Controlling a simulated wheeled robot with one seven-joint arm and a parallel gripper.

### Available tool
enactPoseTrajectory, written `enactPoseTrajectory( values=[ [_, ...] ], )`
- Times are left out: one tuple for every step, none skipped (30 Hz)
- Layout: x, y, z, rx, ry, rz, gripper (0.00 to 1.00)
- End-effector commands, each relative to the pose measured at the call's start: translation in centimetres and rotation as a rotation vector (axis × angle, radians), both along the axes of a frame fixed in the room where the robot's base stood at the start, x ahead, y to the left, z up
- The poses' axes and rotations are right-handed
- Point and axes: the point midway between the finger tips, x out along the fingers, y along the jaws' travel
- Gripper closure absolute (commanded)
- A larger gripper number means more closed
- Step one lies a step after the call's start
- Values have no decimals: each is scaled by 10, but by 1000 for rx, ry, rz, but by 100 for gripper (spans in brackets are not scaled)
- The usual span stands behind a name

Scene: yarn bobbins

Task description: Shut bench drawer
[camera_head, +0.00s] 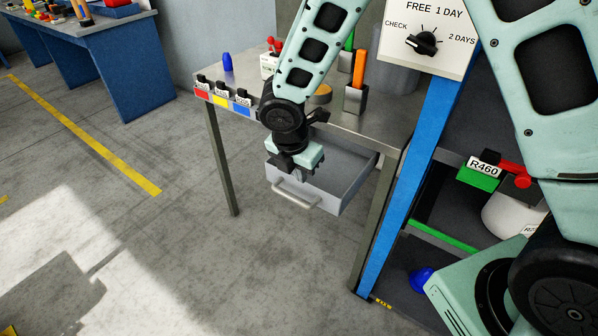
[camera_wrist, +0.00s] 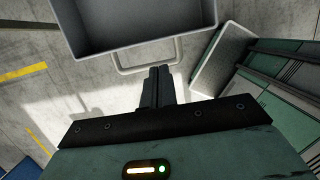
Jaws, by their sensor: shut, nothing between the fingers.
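The bench drawer (camera_head: 352,171) is grey and open, pulled out from under the metal bench (camera_head: 235,92); its inside looks empty where it shows. Its pale bar handle (camera_head: 296,195) is on the front panel. In the wrist view the drawer (camera_wrist: 135,45) is at the top, with the handle (camera_wrist: 148,70) below it. My gripper (camera_head: 297,174) is shut and empty, at the drawer's front near the handle. In the wrist view the closed fingers (camera_wrist: 160,72) overlap the handle; I cannot tell whether they touch it. My gripper hides part of the drawer front in the head view.
On the bench are a blue bobbin (camera_head: 227,62), an orange item in a metal holder (camera_head: 355,98) and coloured labels along the edge. A blue post (camera_head: 405,190) and shelving stand at the right. The floor (camera_head: 150,245) to the left is clear.

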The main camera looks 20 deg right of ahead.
Motion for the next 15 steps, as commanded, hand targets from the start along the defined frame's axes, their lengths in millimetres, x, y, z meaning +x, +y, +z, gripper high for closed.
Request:
enactPoseTrajectory(
  values=[
    [0,-2,-9,-3,4,1,100],
    [1,-3,-14,-3,4,1,100],
    [2,-4,-22,-2,5,-1,100],
    [3,-6,-27,-3,4,0,100],
    [3,-6,-33,-2,5,0,100],
    [4,-8,-40,-3,4,-1,100],
    [5,-9,-45,-3,4,0,100],
    [6,-10,-50,-1,4,-1,100],
    [6,-12,-56,-3,4,-3,100],
    [7,-12,-60,-2,4,-2,100],
    [8,-13,-64,-2,4,0,100],
    [9,-14,-69,-2,3,-2,100],
    [9,-15,-72,-1,2,-3,100],
    [10,-15,-74,0,2,-3,100],
    [11,-16,-77,-1,1,-2,100]
  ],
)
